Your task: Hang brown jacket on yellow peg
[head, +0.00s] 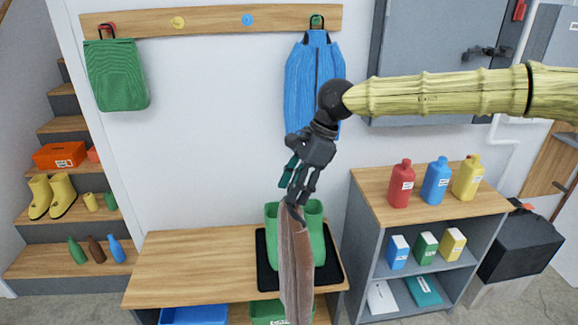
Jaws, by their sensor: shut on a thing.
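The brown jacket (295,262) hangs down from my gripper (291,202), in front of the bench and the green boots. My gripper is shut on its top end, and the jacket's lower end runs out of the picture. The yellow peg (178,22) is on the wooden wall rail (215,20), upper left of my gripper, and is bare. The blue peg (248,19) beside it is also bare. A green bag (117,75) hangs at the rail's left end. A blue jacket (314,75) hangs from the green peg (317,20) at the right end.
A wooden bench (190,255) holds green boots (313,228) on a black tray (327,274). A shelf unit (372,190) with bottles and boxes stands right. Stairs (62,258) with boots and bottles are left. A grey cabinet (428,50) hangs upper right. The wall below the yellow peg is clear.

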